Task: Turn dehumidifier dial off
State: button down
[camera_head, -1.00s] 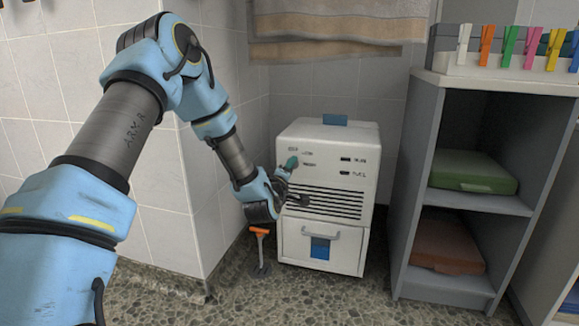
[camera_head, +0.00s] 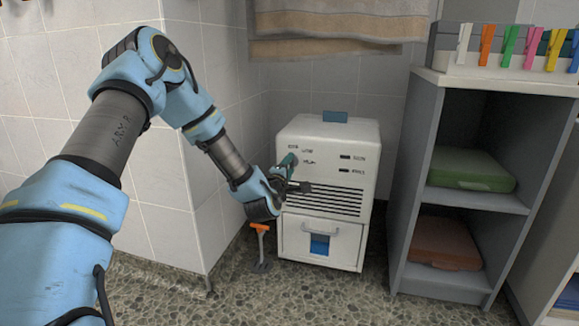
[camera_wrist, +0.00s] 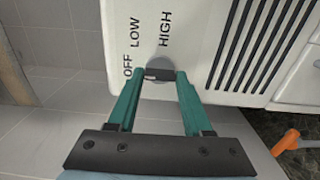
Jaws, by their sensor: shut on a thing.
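The white dehumidifier (camera_head: 326,190) stands on the floor against the tiled wall, with a dial at the upper left of its front. In the wrist view the grey dial (camera_wrist: 158,65) sits below the words OFF, LOW and HIGH. My gripper (camera_wrist: 158,76) has its two green fingers on either side of the dial, shut on it. In the head view my gripper (camera_head: 291,162) is at the upper left of the dehumidifier's front. The fingers and wrist partly cover the dial. I cannot tell which word the dial points to.
An orange-handled tool (camera_head: 260,232) stands on the floor left of the dehumidifier. A grey shelf (camera_head: 412,180) with a green box (camera_head: 472,171) and a brown box (camera_head: 446,245) is on the right. A towel (camera_head: 335,22) hangs above.

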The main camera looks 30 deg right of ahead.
jog(key=shift+c, duration=1.6)
grip_release()
jog(key=shift+s, duration=0.1)
jog(key=p+v, duration=0.3)
jog(key=v, duration=0.7)
jog(key=shift+s+a, duration=0.25)
jog(key=shift+a, duration=0.05)
